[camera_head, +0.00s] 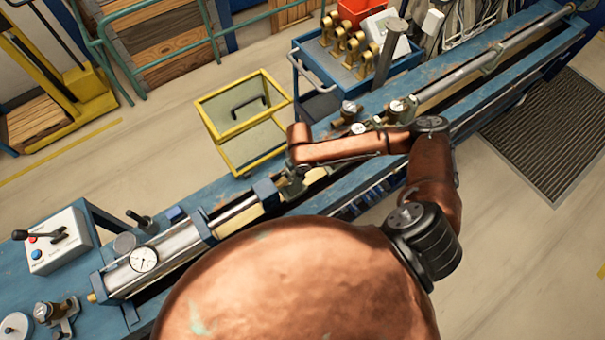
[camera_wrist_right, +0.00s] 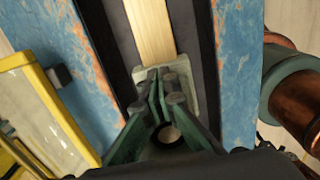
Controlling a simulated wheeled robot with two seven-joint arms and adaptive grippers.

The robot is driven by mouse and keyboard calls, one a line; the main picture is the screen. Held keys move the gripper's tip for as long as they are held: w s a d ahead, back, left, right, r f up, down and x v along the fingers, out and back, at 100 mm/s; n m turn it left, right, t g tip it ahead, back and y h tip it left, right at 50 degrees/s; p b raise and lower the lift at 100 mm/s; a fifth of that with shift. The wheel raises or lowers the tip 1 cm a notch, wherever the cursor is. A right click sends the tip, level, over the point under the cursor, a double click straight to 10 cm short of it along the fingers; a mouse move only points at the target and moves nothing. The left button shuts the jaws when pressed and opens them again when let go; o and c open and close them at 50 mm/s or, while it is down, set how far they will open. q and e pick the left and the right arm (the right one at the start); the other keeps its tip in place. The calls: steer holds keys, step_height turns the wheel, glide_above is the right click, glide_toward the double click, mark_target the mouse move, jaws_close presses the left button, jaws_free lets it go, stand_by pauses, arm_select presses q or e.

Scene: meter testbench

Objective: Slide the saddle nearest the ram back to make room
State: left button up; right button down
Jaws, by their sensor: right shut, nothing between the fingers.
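The ram (camera_head: 165,258), a silver cylinder with a dial gauge, lies along the bench at lower left, its rod reaching toward a blue block (camera_head: 265,192). My right gripper (camera_head: 291,188) is over the bench channel just past that block. In the right wrist view my right gripper (camera_wrist_right: 157,85) is shut, its green fingers together and empty. A pale grey-green saddle (camera_wrist_right: 184,78) shows around the fingertips, on the channel. I cannot tell whether the fingers touch it. My arm and the fingers hide part of it. My left gripper is out of view.
A yellow-framed clear guard (camera_head: 242,110) stands beside the bench; it also shows in the right wrist view (camera_wrist_right: 45,110). Several meters with dials, one a gauge (camera_head: 397,106), sit farther along the bench. A blue cart (camera_head: 345,75) carries brass parts. A control box (camera_head: 58,240) is at left.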

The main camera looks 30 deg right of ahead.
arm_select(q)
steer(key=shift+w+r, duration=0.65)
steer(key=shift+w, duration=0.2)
